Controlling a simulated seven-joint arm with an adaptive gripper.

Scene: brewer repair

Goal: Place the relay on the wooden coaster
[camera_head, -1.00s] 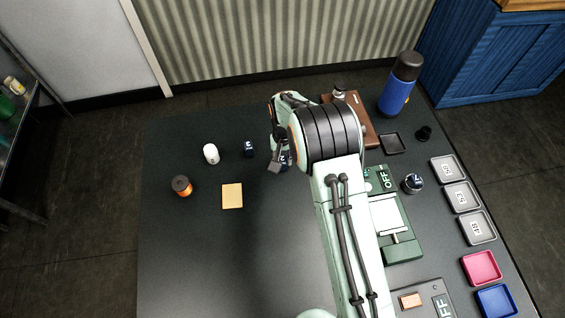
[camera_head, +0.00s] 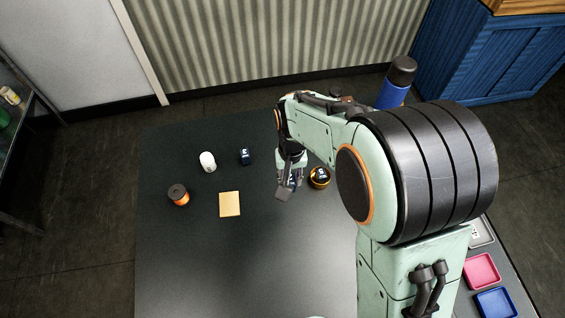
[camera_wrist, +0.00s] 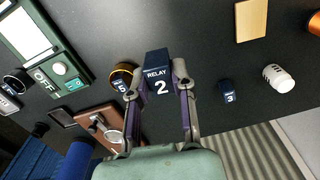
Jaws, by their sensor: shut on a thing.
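A dark blue block labelled "RELAY 2" (camera_wrist: 157,80) is between the fingers of my gripper (camera_wrist: 161,92) in the wrist view, with its label facing the camera. In the head view my gripper (camera_head: 289,185) is shut on this relay, right of the wooden coaster and apart from it. The wooden coaster is a flat tan square (camera_head: 229,204) with nothing on it; it also shows at the top right of the wrist view (camera_wrist: 251,20). Another small dark blue block, labelled 3 (camera_wrist: 227,92), stands on the table; it shows in the head view (camera_head: 246,157).
A round gold-rimmed dark item (camera_head: 320,178) stands close right of my gripper. A white bottle (camera_head: 208,162) and an orange jar with a dark lid (camera_head: 179,195) stand left. A green OFF device (camera_wrist: 45,45) is hidden by my arm in the head view. The table's front middle is clear.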

